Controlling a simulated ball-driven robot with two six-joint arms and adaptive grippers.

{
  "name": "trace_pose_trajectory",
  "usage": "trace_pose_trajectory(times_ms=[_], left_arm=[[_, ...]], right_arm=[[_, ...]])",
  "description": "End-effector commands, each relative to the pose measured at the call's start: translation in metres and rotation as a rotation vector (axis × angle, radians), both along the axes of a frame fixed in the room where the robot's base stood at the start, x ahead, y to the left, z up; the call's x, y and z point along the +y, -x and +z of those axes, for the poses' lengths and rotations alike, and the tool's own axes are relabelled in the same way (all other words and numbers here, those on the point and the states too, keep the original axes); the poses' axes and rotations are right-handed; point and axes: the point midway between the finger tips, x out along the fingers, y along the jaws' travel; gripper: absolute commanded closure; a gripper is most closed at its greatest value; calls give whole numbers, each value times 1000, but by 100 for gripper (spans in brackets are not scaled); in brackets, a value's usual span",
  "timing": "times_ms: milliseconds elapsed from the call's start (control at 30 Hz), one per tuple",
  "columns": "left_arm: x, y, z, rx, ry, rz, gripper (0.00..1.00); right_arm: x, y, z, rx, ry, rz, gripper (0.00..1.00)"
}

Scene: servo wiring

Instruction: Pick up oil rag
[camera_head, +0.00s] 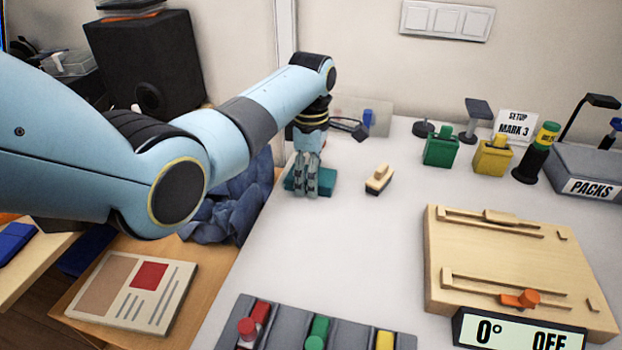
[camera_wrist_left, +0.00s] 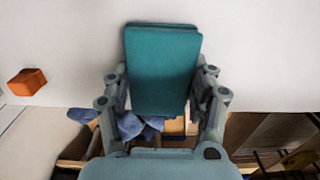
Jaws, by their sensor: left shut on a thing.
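The oil rag appears as a flat, folded teal cloth (camera_head: 296,180) at the left edge of the white table in the head view. My left gripper (camera_head: 312,192) points down over it and is shut on it, its fingers covering part of the rag. In the left wrist view the teal rag (camera_wrist_left: 163,65) fills the space between the two fingers (camera_wrist_left: 160,105). I cannot tell whether the rag touches the tabletop. My right gripper is not in view.
A wooden board (camera_head: 500,260) lies at right, a grey tray (camera_head: 285,325) with coloured parts in front. Green (camera_head: 440,150) and yellow (camera_head: 492,157) blocks stand at the back. The middle table is clear.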

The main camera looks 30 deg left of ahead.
Motion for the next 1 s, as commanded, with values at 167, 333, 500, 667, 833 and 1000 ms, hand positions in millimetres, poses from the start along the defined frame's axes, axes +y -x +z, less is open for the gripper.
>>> trace_pose_trajectory(times_ms=[167, 333, 500, 667, 833, 1000], left_arm=[[0, 0, 1, 0, 0, 0, 74], [0, -1, 14, -3, 0, 0, 74], [0, -2, 46, -5, 0, 0, 74], [-40, 3, 64, -2, 4, -3, 74], [-75, 8, 85, -2, 4, -2, 74], [-100, 10, 101, -1, 2, -1, 74]], right_arm=[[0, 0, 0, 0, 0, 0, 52], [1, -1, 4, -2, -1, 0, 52], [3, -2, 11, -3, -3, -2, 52], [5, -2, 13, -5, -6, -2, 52], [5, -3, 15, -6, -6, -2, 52], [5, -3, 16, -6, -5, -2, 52]])
